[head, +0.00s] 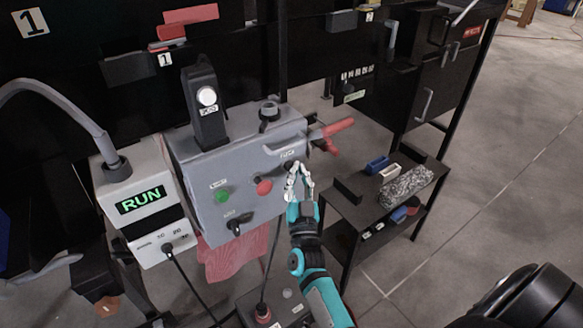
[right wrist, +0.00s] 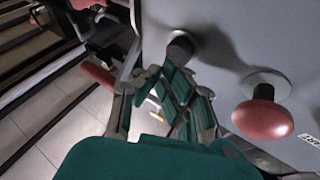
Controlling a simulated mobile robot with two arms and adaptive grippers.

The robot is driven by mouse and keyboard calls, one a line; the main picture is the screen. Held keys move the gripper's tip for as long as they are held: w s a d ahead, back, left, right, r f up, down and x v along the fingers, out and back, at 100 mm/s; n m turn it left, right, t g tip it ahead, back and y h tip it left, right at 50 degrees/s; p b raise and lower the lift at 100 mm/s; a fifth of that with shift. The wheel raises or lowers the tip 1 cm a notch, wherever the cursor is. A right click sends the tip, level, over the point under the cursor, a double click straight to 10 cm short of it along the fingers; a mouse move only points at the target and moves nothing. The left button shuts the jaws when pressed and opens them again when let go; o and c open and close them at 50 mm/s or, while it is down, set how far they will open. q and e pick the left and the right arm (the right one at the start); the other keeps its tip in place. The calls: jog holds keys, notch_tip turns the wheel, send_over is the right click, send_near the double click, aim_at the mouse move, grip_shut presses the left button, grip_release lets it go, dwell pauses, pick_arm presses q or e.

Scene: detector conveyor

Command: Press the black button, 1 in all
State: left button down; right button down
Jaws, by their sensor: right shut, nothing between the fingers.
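A grey control box (head: 195,165) carries a green button (head: 222,195), a red button (head: 263,186) and a black button (head: 288,164) under a small label near its right edge. In the right wrist view the black button (right wrist: 181,44) is a dark round knob just beyond the fingertips, and the red button (right wrist: 262,114) is to the right. My right gripper (head: 298,170) is shut and empty, its fingertips right at the black button. The right wrist view also shows the fingers (right wrist: 172,88); I cannot tell whether they touch the button. My left gripper is not in view.
A red handle (head: 332,129) sticks out at the box's right side. A dark knob (head: 234,226) sits low on the front. A RUN display unit (head: 140,190) stands left. A black shelf (head: 372,214) with small parts is to the right; open floor lies beyond.

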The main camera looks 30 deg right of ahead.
jog(key=shift+w, duration=0.55)
dwell(0.5)
jog(key=shift+s, duration=0.1)
jog(key=shift+s+p, duration=0.4)
jog(key=shift+s, duration=0.45)
jog(key=shift+s+d+p, duration=0.2)
jog(key=shift+s+p, duration=0.85)
jog(key=shift+s, duration=1.45)
